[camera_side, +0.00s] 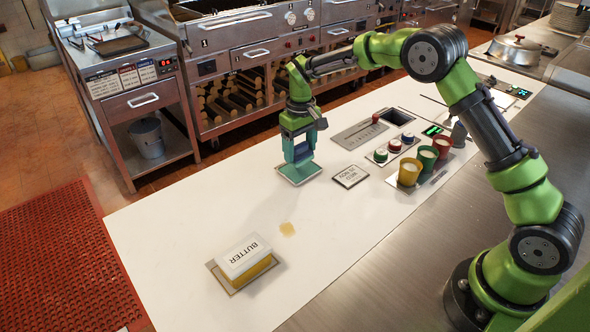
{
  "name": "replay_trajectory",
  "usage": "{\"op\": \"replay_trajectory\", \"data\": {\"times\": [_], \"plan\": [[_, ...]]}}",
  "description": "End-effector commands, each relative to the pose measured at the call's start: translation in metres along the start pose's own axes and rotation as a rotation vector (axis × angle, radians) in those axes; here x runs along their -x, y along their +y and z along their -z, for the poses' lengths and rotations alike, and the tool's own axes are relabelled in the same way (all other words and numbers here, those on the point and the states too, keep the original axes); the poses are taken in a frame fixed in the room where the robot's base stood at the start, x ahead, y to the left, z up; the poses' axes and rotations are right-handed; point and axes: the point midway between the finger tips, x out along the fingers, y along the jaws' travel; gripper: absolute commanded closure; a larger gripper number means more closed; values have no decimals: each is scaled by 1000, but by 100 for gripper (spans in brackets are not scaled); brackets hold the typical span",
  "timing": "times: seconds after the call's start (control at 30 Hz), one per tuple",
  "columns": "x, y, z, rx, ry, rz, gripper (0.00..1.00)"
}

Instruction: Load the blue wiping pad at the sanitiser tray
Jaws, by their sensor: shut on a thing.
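My gripper (299,146) points down over the middle of the white work surface and is shut on the blue wiping pad (299,154). The fingers hide part of the pad. The shallow sanitiser tray (284,173), with a teal inside and a pale rim, lies directly below. The pad's lower part is at the tray; I cannot tell whether it touches the teal surface.
A small sign plate (350,177) lies just right of the tray, with coloured cups (410,172) farther right. A butter block (244,257) sits on a mat at the front left, near a yellowish smear (287,229). The surface between is clear.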

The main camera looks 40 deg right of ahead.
Motion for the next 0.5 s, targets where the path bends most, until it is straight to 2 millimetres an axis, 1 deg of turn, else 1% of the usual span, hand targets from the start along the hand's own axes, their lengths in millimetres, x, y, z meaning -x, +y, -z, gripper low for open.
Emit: {"op": "replay_trajectory", "data": {"times": [0.03,0.3,0.5], "plan": [[5,0,0,1,3,0,55],[27,0,1,0,3,-1,55],[36,0,0,1,2,0,55]]}}
